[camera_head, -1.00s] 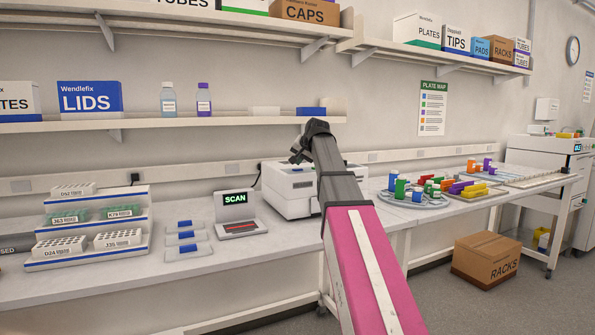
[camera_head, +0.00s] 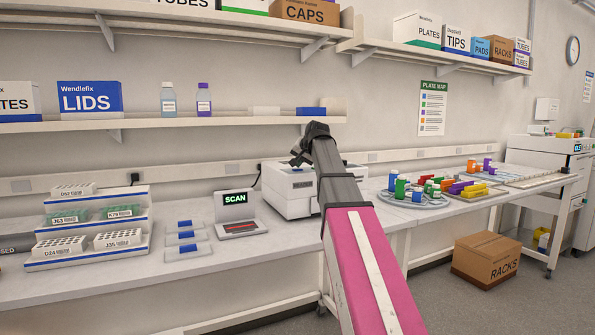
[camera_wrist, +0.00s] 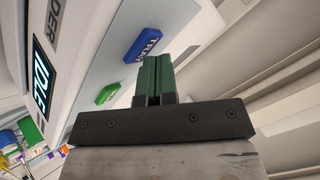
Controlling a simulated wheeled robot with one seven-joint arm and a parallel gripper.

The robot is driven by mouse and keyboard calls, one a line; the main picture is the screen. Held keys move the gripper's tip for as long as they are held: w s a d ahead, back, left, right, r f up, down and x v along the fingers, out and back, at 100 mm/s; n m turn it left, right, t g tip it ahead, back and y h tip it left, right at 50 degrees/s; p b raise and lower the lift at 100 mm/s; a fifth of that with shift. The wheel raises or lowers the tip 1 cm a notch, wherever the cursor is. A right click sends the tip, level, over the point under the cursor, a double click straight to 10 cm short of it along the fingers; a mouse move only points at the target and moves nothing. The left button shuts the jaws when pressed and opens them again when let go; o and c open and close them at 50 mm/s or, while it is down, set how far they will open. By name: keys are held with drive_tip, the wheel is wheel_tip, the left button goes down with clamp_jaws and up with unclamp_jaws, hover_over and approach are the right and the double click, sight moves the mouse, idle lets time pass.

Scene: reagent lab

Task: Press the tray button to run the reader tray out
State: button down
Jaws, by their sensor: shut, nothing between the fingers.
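The reader is a white box (camera_head: 285,190) on the bench in the head view, its right part hidden behind my arm. In the wrist view, its front panel has a blue button marked TRAY (camera_wrist: 146,44), a green button (camera_wrist: 108,93) and a dark display (camera_wrist: 40,88) reading IDLE. My gripper (camera_wrist: 156,62) is shut and empty, its green fingers together. The fingertips appear just below the blue button in the wrist view; I cannot tell whether they touch it. The fingers cannot be made out in the head view.
A shelf (camera_head: 170,123) runs above the bench.

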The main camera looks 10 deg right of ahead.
drive_tip(key=shift+f, duration=0.15)
idle(0.3)
drive_tip(key=shift+r, duration=3.25)
